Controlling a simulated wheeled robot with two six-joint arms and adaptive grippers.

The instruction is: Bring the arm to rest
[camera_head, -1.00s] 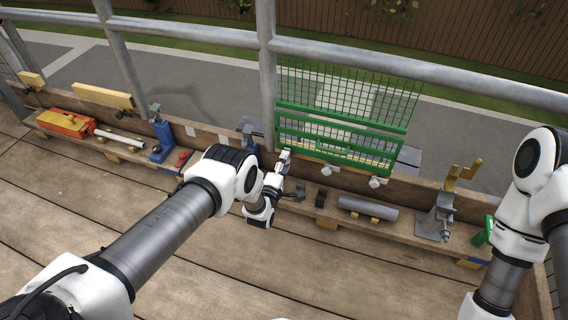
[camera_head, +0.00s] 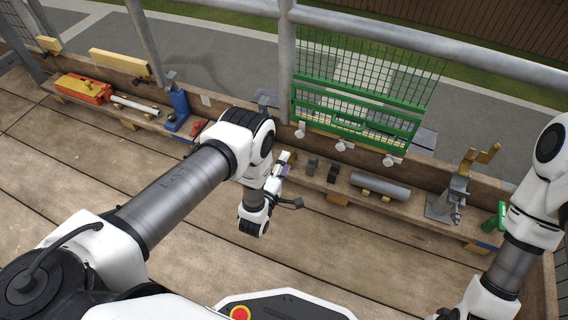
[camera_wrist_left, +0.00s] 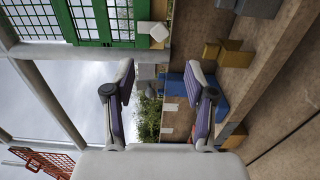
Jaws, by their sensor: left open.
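My left arm comes in from the left in the head view and bends down at its elbow over the wooden deck. My left gripper (camera_head: 284,164) is in front of the shelf along the low wall, left of two small dark blocks. In the left wrist view the left gripper (camera_wrist_left: 160,92) is open, with its two purple-padded fingers apart and nothing between them. My right arm stands at the right edge of the head view; its gripper is not in view.
The shelf (camera_head: 400,206) carries a grey cylinder (camera_head: 380,186), a metal stand (camera_head: 446,204), a blue tool (camera_head: 178,108) and a red-orange tool (camera_head: 84,88). A green mesh guard (camera_head: 355,110) hangs at the railing (camera_head: 285,60). The deck (camera_head: 75,150) at left is clear.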

